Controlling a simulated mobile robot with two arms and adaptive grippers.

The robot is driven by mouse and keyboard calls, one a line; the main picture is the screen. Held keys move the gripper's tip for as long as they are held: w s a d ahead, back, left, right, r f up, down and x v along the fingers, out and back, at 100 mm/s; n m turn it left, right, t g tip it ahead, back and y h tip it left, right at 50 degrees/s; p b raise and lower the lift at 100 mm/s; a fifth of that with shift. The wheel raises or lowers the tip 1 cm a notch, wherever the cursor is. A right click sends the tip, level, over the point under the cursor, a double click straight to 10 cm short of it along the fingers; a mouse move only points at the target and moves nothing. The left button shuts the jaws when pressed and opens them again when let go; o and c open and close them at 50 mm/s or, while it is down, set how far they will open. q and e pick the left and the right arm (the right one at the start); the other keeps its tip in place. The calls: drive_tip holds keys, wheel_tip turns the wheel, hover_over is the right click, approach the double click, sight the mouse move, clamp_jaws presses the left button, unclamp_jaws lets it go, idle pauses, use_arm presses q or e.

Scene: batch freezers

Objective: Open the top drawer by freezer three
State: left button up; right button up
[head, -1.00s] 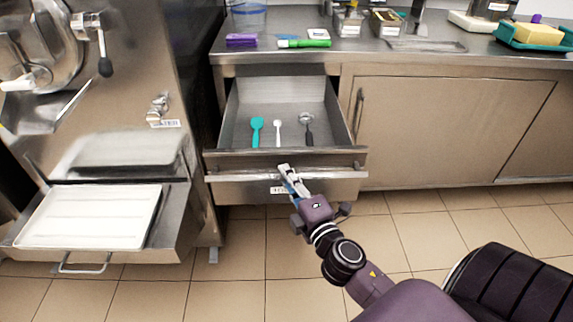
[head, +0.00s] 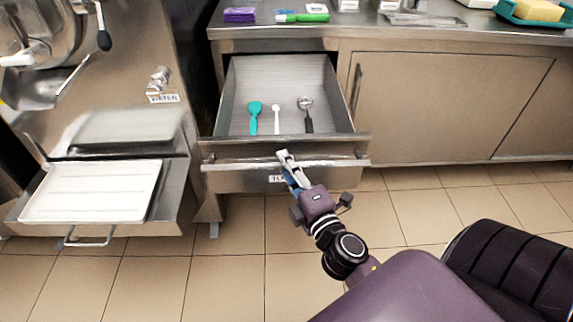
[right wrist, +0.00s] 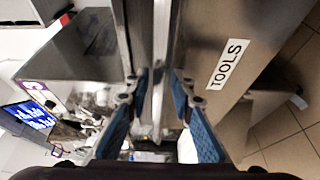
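The top drawer (head: 235,149) under the counter is pulled out, with its inside in view. A teal scoop or spatula (head: 254,118), a small white spoon (head: 276,120) and a dark-handled metal scoop (head: 306,115) lie in it. My right gripper (head: 284,157) is at the middle of the drawer's bar handle (head: 230,163). In the right wrist view the handle (right wrist: 159,60) runs between the blue-padded fingers (right wrist: 157,95), which stand apart with gaps beside it. A TOOLS label (right wrist: 228,64) is on the front. My left gripper is not in view.
A freezer machine (head: 140,60) with a white tray (head: 90,192) on its pulled-out shelf stands to the left. A closed cabinet door (head: 450,105) is to the right. The counter (head: 370,34) above carries several items. The tiled floor (head: 230,270) before the drawer is clear.

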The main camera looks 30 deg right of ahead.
drive_tip(key=shift+o, duration=0.8)
drive_tip(key=shift+s, duration=0.2)
drive_tip(key=s+a, duration=0.1)
drive_tip(key=s, duration=0.6)
